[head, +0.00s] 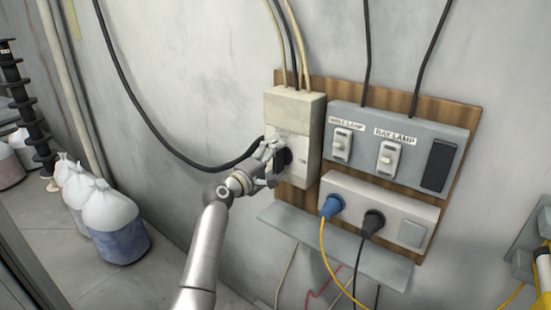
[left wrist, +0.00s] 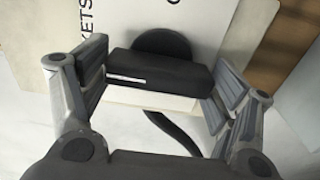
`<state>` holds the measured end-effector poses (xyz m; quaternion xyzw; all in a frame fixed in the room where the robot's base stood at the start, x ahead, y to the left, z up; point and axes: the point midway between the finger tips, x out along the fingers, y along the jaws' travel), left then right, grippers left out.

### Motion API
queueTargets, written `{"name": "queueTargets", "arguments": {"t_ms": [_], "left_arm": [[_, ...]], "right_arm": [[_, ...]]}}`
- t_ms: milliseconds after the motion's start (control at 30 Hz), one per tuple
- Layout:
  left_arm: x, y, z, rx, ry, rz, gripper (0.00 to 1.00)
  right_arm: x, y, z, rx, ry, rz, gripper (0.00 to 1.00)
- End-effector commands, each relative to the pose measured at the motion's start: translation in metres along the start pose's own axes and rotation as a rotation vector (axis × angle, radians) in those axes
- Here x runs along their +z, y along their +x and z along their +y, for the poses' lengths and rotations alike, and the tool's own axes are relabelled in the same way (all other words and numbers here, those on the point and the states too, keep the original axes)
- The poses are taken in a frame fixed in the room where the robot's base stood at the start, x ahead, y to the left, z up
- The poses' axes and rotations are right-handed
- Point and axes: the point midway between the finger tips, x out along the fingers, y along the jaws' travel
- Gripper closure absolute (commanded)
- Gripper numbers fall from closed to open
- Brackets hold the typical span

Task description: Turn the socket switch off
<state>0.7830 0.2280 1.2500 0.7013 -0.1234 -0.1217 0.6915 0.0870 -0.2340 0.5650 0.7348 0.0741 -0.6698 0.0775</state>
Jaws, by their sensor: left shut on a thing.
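The socket switch is a black rotary knob (head: 284,158) on the front of a cream box (head: 296,110), at the left of the wooden board. My left gripper (head: 268,153) is at the knob, its fingers around it. In the left wrist view the knob's black bar (left wrist: 160,78) lies between the two fingers of my left gripper (left wrist: 160,95), with a white line on it and a round black base behind. Part of the lettering on the box shows, ending in "KETS". My right gripper is in neither view.
Right of the box, a grey panel (head: 459,135) carries two labelled lamp switches. Below it, a white socket strip (head: 345,187) holds a blue plug (head: 331,206) and a black plug (head: 373,223). A grey shelf (head: 395,270) juts out beneath. Several white bags (head: 108,212) stand at left.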

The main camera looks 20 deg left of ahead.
Motion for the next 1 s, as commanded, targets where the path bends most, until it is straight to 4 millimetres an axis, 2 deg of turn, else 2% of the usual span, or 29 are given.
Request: {"name": "queueTargets", "arguments": {"t_ms": [567, 600, 700, 1000], "left_arm": [[0.0002, 0.0000, -0.0010, -0.001, -0.035, 0.000, 0.42], [0.0002, 0.0000, -0.0010, -0.001, -0.035, 0.000, 0.14], [0.0001, 0.0000, -0.0009, -0.001, -0.034, 0.000, 0.01], [0.0000, 0.0000, -0.0003, 0.000, -0.030, 0.000, 0.00]], "right_arm": [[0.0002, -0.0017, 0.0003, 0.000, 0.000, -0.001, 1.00], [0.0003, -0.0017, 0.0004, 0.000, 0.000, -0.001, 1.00], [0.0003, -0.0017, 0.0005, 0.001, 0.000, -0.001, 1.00], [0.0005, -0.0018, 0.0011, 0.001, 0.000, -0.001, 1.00]]}}
